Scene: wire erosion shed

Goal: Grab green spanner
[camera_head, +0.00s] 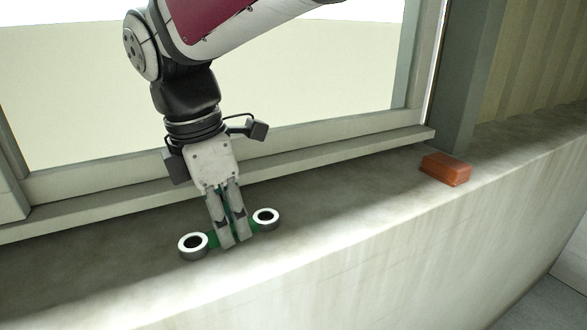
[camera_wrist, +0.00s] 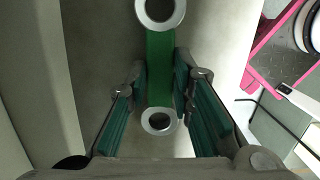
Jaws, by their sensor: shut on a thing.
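The green spanner has a green shaft (camera_wrist: 160,70) and a pale metal ring at each end. It lies on the stone window ledge (camera_head: 330,215), and one ring (camera_head: 193,245) shows left of my gripper in the head view, the other to its right. My gripper (camera_head: 234,240) points down at the spanner's middle. In the wrist view, my gripper's fingers (camera_wrist: 160,85) stand on both sides of the green shaft, shut on it. The fingers hide part of the shaft in the head view. Whether the spanner is lifted at all, I cannot tell.
An orange-red block (camera_head: 446,169) lies on the ledge to the right, well apart from the spanner. The window frame (camera_head: 330,143) runs behind the ledge. The ledge's front edge drops away close to the spanner. The ledge between spanner and block is clear.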

